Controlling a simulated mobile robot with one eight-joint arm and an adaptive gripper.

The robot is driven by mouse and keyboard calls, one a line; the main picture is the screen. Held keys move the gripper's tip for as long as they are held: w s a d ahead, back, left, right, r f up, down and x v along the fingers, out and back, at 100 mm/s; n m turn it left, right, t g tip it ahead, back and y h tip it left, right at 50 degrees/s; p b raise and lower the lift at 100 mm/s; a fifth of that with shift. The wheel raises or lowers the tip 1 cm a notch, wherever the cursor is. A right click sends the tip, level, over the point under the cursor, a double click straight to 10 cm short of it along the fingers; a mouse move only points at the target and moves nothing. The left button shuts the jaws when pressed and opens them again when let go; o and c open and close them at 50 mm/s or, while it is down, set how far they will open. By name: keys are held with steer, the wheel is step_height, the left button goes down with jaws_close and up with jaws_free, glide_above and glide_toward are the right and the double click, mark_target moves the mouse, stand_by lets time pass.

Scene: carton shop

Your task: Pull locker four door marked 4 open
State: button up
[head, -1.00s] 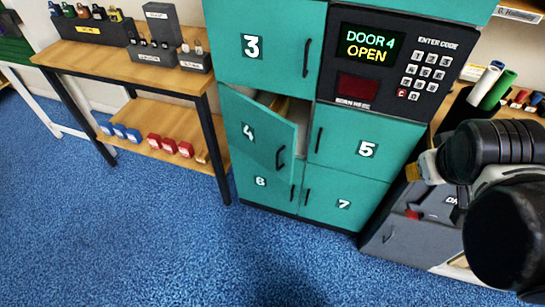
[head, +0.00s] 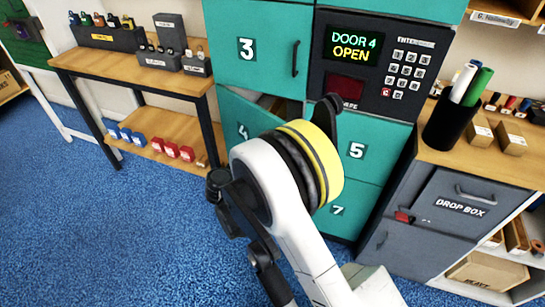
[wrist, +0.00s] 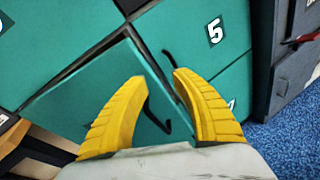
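The teal locker door marked 4 (head: 236,112) stands ajar in the head view, its lower part hidden behind my arm. The display (head: 354,45) above reads "DOOR 4 OPEN". In the wrist view the door panel (wrist: 92,92) is tilted out from the locker front, with a dark gap along its top edge. My gripper (wrist: 161,79) is open, its two yellow fingers apart over the door's free edge. The black door handle (wrist: 155,119) shows between the fingers, and I cannot tell whether they touch it.
Door 3 (head: 262,48) above and door 5 (head: 372,150) beside are shut. Door 5's black handle (wrist: 170,57) is close to my right finger. A grey drop box (head: 462,205) stands right, a wooden workbench (head: 120,58) left. Blue floor (head: 120,230) is clear in front.

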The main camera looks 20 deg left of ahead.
steer(key=s+a+f+n+t, duration=0.3)
steer(key=s+a+f+n, duration=0.1)
steer(key=s+a+f, duration=0.3)
steer(key=shift+n+y, duration=0.3)
steer(key=b+x, duration=0.1)
steer(key=x, duration=0.2)
steer(key=f+b+x, duration=0.1)
steer(key=x, duration=0.3)
steer(key=b+x, duration=0.2)
steer(key=x, duration=0.2)
steer(key=shift+w+a+f, duration=0.1)
steer(key=shift+w+f, duration=0.05)
steer(key=shift+f, duration=0.2)
steer(key=shift+c, duration=0.2)
jaws_close()
